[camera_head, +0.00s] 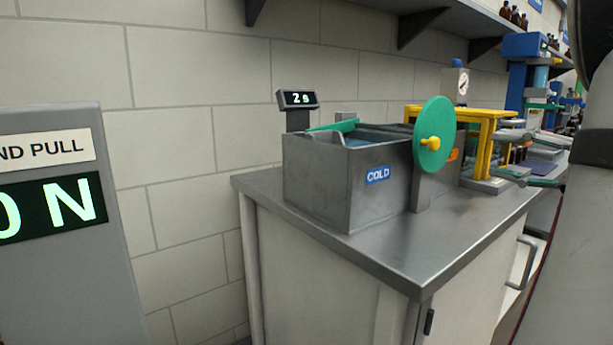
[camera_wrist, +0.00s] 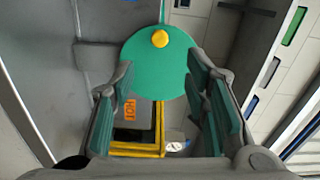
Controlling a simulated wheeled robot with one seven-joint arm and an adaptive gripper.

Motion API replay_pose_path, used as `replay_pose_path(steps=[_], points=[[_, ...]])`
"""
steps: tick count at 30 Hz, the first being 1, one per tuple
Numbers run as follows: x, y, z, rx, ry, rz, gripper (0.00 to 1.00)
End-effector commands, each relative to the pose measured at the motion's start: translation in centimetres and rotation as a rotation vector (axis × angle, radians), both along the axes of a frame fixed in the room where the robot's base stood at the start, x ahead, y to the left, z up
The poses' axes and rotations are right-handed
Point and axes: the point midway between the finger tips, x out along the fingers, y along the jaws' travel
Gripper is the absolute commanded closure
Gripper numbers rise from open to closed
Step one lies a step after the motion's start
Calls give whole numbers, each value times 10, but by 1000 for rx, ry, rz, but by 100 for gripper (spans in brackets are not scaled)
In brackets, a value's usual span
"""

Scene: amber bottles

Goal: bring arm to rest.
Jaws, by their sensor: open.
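My gripper (camera_wrist: 162,105) shows in the wrist view with its two green-padded fingers spread apart and nothing between them. Beyond the fingers is a green disc (camera_wrist: 160,62) with a yellow knob (camera_wrist: 160,39). In the head view the same green disc (camera_head: 434,135) stands upright at the front of a grey metal bath (camera_head: 325,185) labelled COLD. I cannot tell how far my fingers are from the disc. In the head view a large grey part of mine covers the right edge, and the gripper itself is not clearly made out there.
The bath stands on a steel-topped cabinet (camera_head: 400,255). A yellow frame (camera_head: 484,140) stands behind the disc, and an orange HOT label (camera_wrist: 130,110) shows in the wrist view. A grey panel (camera_head: 60,270) is at left. A shelf (camera_head: 470,18) holds dark bottles.

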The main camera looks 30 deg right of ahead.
Motion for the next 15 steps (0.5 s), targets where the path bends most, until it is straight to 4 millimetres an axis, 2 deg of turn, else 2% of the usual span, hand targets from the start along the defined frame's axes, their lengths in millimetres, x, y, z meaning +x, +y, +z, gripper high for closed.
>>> replay_pose_path(steps=[5,8,11,15], points=[[7,9,-1,6,12,27,58],[27,38,-6,22,56,112,58],[54,90,-17,40,144,256,58],[77,182,-41,34,323,491,58]])
